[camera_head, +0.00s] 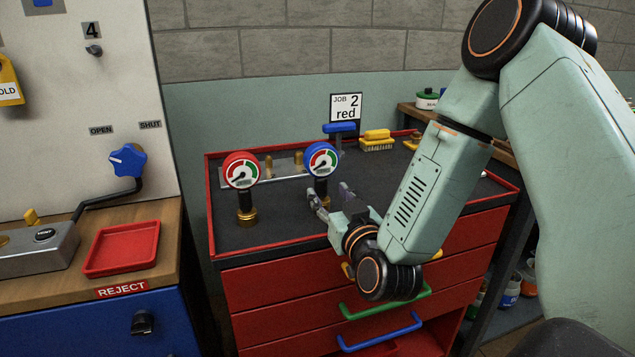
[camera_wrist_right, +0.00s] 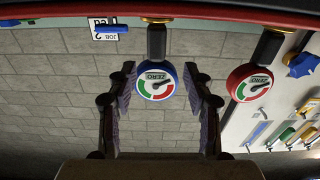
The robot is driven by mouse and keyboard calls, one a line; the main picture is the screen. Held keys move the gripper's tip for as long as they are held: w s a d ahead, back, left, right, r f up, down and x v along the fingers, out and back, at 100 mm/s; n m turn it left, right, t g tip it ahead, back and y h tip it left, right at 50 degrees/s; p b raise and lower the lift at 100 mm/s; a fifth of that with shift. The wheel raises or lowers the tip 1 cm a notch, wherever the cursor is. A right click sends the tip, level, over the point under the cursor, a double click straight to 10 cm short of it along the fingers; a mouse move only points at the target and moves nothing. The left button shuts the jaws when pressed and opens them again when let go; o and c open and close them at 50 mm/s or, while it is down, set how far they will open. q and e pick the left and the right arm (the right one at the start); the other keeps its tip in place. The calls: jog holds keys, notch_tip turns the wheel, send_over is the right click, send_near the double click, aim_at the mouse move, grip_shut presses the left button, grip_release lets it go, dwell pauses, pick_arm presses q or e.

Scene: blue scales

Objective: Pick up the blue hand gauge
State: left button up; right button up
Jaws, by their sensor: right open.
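The blue hand gauge (camera_head: 321,158) stands upright on the dark top of the red cabinet, its round dial facing me. In the right wrist view, which is upside down, the blue gauge (camera_wrist_right: 154,82) shows between the two spread fingers, seemingly beyond the tips. My right gripper (camera_head: 332,198) is open and empty, just in front of and below the dial, near its stem. I cannot tell whether a finger touches it. The base of the blue gauge is partly hidden by the gripper. My left gripper is not in view.
A red gauge (camera_head: 241,171) stands to the left of the blue one. A metal rack (camera_head: 283,167) and a yellow brush (camera_head: 376,141) lie behind. The cabinet has a raised red rim (camera_head: 285,246). A red reject tray (camera_head: 122,248) is on the left bench.

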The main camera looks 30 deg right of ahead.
aim_at(323, 185)
jog(key=x, duration=0.3)
jog(key=b+x, duration=0.1)
jog(key=x, duration=0.1)
jog(key=shift+d+f, duration=0.35)
jog(key=shift+w+a+r, duration=0.15)
jog(key=shift+w+a, duration=0.05)
jog(key=shift+a, duration=0.05)
jog(key=shift+a+r, duration=0.1)
jog(key=shift+r, duration=0.05)
jog(key=shift+s, duration=0.1)
jog(key=shift+d, duration=0.5)
jog(key=shift+c, duration=0.9)
jog(key=shift+a, duration=0.35)
jog(key=c, duration=0.5)
jog(key=shift+d, duration=0.2)
grip_shut()
jog(key=shift+a, duration=0.1)
